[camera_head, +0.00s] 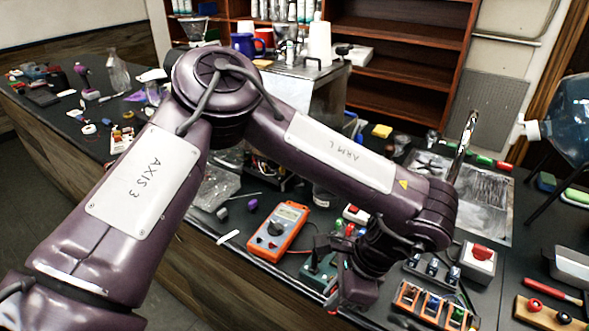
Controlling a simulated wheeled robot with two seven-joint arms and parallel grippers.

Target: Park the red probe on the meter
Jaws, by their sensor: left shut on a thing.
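The orange meter (279,232) lies on the dark worktop at the middle of the view, with a grey dial and a pale display. A thin red lead shows at its right side and runs toward my left gripper. My left gripper (345,299) points down to the right of the meter and in front of it, apart from it. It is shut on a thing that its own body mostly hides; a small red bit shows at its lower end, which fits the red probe. My right gripper is not in view.
A dark green box (318,271) stands between the meter and my left gripper. My left arm covers much of the worktop.

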